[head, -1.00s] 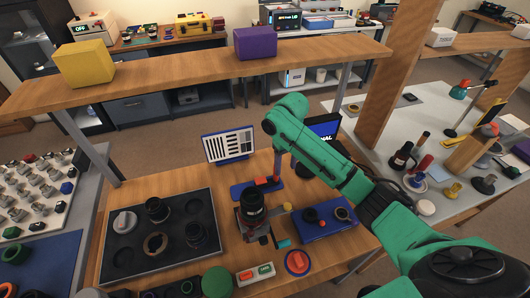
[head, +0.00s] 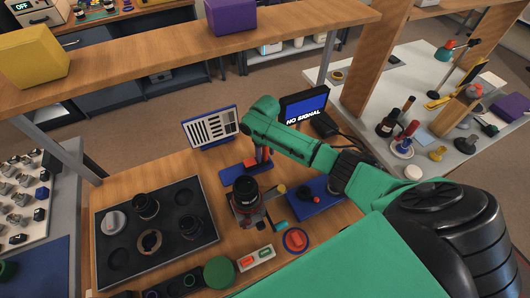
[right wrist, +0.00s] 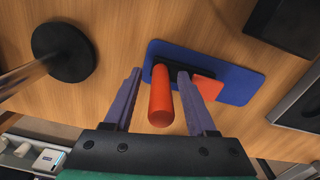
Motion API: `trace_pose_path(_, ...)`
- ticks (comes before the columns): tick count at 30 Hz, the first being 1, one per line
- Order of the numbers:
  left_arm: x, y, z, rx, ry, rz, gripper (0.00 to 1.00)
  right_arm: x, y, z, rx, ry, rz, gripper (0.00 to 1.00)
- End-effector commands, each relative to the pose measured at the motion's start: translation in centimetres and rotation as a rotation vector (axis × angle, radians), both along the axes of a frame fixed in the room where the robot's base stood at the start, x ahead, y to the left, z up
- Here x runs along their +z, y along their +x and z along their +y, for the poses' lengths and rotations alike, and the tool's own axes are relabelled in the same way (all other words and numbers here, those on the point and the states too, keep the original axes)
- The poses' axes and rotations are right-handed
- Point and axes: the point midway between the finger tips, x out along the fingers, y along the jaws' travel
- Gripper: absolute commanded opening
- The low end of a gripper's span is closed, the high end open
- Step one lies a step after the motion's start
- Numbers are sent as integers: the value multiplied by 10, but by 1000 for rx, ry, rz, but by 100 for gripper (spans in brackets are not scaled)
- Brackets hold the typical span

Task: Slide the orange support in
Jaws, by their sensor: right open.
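The orange support is most likely the orange-red cylinder (right wrist: 160,98) in the right wrist view. It stands out from a black holder on a blue pad (right wrist: 235,82), with a flatter orange-red piece (right wrist: 206,88) beside it. In the head view the blue pad (head: 230,175) lies behind the black lens (head: 245,189), which sits upright in a stand. My right gripper (right wrist: 159,74) is open, its two purple fingers on either side of the cylinder. Contact cannot be made out. My left gripper is not in view.
A dark tray (head: 112,262) with lens parts fills the bench's left. A blue tray (head: 308,208) with small parts is right of the lens stand. A monitor (head: 304,108) and a striped chart (head: 210,128) stand behind. A wooden shelf (head: 150,55) crosses above the bench.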

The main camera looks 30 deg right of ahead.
Motion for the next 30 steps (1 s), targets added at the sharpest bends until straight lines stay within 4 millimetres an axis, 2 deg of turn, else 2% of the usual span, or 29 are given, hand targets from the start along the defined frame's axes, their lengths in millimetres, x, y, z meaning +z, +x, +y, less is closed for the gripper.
trace_pose_path(5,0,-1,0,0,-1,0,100,-1,0,0,1,0,0,57)
trace_pose_path(6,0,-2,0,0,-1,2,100,-1,0,0,1,0,0,53)
trace_pose_path(10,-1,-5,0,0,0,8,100,0,0,0,0,0,0,3)
trace_pose_path(11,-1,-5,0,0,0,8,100,0,0,0,0,0,-1,0)
trace_pose_path(30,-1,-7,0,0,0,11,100,0,1,0,0,-1,-3,0)
